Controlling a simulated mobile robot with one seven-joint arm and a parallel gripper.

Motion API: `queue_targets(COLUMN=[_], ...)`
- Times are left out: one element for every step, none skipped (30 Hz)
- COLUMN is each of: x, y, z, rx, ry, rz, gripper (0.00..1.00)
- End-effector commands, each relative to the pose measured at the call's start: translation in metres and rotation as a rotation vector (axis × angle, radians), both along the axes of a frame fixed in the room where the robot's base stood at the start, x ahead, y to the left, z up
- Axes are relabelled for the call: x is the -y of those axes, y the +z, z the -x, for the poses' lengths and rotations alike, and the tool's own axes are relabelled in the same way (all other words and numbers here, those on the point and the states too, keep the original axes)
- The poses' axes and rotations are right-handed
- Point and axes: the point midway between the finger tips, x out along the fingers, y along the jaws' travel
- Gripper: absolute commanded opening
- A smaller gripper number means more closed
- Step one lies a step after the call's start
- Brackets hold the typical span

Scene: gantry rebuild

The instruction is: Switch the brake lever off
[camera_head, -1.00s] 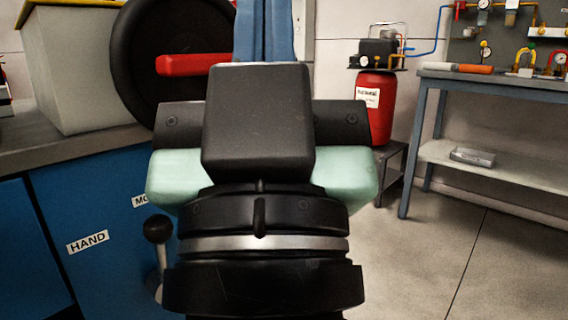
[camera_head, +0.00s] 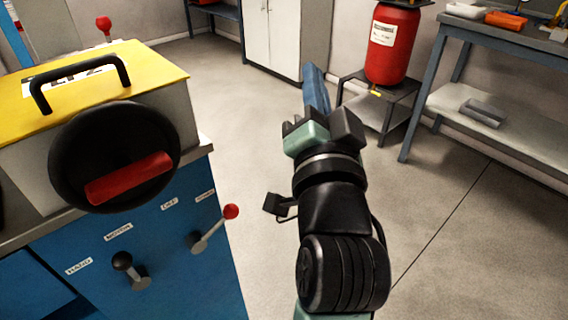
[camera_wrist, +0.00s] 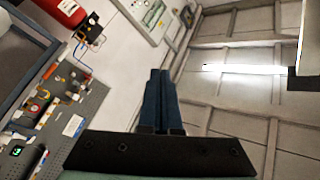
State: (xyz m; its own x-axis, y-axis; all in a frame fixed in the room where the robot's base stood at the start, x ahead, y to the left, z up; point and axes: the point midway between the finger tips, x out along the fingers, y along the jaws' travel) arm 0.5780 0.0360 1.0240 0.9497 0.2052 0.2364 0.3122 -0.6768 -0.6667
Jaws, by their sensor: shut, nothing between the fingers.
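On the blue cabinet front in the head view, a grey lever with a red ball knob (camera_head: 213,229) sits below two small white labels. One seems to read OFF (camera_head: 168,205); the other (camera_head: 204,194) is too blurred to read. The lever leans up and to the right, toward the right-hand label. I take it for the brake lever. My gripper (camera_head: 315,72) is well to the right of the lever, apart from it, over open floor. Its blue fingers also show in the wrist view (camera_wrist: 160,76), pressed together and empty. The wrist view does not show the lever.
A black-knobbed lever (camera_head: 124,262) stands between labels HAND and MOTOR. A black handwheel with a red grip (camera_head: 115,155) juts out above the levers. A red canister (camera_head: 391,45) on a stand and a workbench (camera_head: 470,110) are at right. The floor between is clear.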

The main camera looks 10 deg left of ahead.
Motion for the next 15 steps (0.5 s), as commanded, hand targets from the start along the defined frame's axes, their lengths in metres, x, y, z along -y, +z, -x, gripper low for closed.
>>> queue_targets(x=[-0.006,-0.01,-0.014,-0.016,-0.019,-0.024,-0.026,-0.029,-0.032,-0.034,-0.036,-0.039,-0.04,-0.041,-0.043], y=[-0.014,-0.028,-0.046,-0.061,-0.075,-0.093,-0.107,-0.12,-0.138,-0.151,-0.163,-0.179,-0.19,-0.201,-0.213], z=[-0.009,-0.013,-0.016,-0.017,-0.017,-0.016,-0.014,-0.011,-0.006,-0.001,0.005,0.013,0.02,0.027,0.037], rx=[-0.109,-0.168,-0.246,-0.306,-0.366,-0.447,-0.507,-0.566,-0.645,-0.704,-0.762,-0.836,-0.887,-0.936,-0.998], ry=[0.054,0.083,0.117,0.139,0.159,0.183,0.197,0.208,0.219,0.224,0.226,0.225,0.221,0.215,0.206], rz=[-0.096,-0.157,-0.24,-0.305,-0.369,-0.457,-0.523,-0.591,-0.682,-0.751,-0.821,-0.911,-0.979,-1.045,-1.126], gripper=[0.0,0.0,0.0,0.0,0.0,0.0,0.0,0.0,0.0,0.0,0.0,0.0,0.0,0.0,0.0])
